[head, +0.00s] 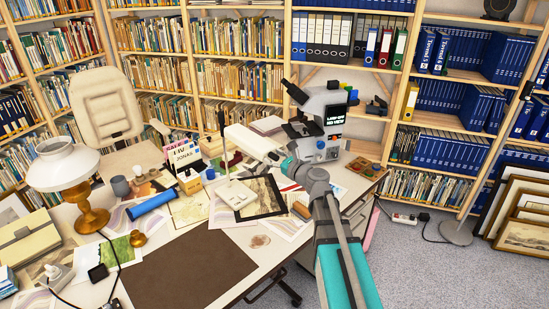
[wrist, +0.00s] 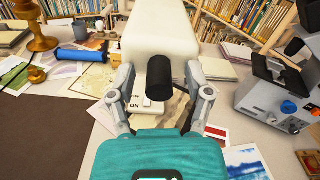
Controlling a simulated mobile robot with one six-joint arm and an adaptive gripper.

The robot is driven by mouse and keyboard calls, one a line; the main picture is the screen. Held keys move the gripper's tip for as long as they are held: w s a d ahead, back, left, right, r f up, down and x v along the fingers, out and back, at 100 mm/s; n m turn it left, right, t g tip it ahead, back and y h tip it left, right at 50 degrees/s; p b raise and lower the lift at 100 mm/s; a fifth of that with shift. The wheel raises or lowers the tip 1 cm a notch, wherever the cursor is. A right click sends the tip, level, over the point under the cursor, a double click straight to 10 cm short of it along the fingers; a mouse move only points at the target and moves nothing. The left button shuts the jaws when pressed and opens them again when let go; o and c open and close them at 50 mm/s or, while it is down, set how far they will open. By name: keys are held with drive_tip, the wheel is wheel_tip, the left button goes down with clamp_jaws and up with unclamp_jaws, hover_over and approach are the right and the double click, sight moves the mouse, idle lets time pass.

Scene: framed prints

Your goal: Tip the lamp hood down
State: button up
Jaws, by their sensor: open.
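The desk lamp has a long white hood (head: 250,140), a thin stem (head: 227,165) and a flat white base (head: 236,194) on the desk. The hood reaches from the stem toward my gripper (head: 282,160) and stands well above the base. In the wrist view the hood (wrist: 160,35) fills the upper middle. A black cylinder (wrist: 158,82) at its near end lies between the fingers of my gripper (wrist: 159,95). The fingers are spread apart, one on each side; I cannot tell whether either touches it. Part of the base (wrist: 148,106), marked ON, shows below the hood.
A microscope (head: 322,118) stands close to the right of my gripper. A brass lamp with a white shade (head: 62,165) is at the left. A framed picture (head: 262,196) and papers lie around the base. The brown desk mat (head: 185,268) in front is clear.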

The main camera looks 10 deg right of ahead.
drive_tip(key=shift+c, duration=0.3)
clamp_jaws()
drive_tip(key=shift+f, duration=0.15)
drive_tip(key=f+b, duration=0.3)
drive_tip(key=b, duration=0.1)
drive_tip(key=f+b, duration=0.2)
drive_tip(key=shift+w+a+f, duration=0.2)
drive_tip(key=shift+w+f, duration=0.15)
drive_tip(key=shift+o, duration=0.3)
unclamp_jaws()
